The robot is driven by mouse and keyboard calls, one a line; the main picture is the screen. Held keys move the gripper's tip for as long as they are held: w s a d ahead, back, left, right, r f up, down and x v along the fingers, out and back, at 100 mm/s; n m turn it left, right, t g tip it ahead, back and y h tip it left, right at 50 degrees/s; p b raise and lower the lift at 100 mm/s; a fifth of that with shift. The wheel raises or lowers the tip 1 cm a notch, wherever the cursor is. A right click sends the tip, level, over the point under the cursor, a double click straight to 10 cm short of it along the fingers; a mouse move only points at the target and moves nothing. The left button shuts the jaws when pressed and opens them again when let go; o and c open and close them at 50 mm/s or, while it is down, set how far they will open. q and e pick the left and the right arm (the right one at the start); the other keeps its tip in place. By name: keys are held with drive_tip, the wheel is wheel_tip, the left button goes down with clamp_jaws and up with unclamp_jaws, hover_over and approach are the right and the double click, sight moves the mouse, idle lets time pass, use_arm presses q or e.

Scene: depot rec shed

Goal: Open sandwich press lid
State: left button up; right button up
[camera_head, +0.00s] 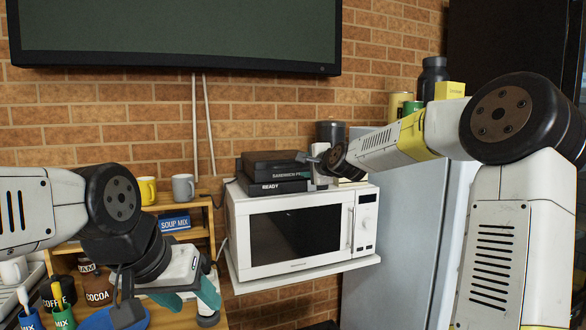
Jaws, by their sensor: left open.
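The black sandwich press (277,172) sits on top of the white microwave, with a "SANDWICH PR" label on its lid and "READY" on its base. The lid lies down over the base, with a dark line between them. My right gripper (309,160) is at the press's right end, close to the lid's edge. It is small and partly hidden by its own wrist, so I cannot tell its opening or whether it touches the lid. My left gripper (167,311) is open, low at the left over the wooden shelf, away from the press.
The microwave (288,231) stands on a white wall shelf. A grey fridge (386,235) is at right, with a black bottle (433,78) and cans on top. Yellow (147,190) and grey (183,187) mugs and a soup mix box (174,223) stand left. A TV hangs above.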

sight(299, 166)
drive_tip(key=shift+x, duration=3.25)
clamp_jaws()
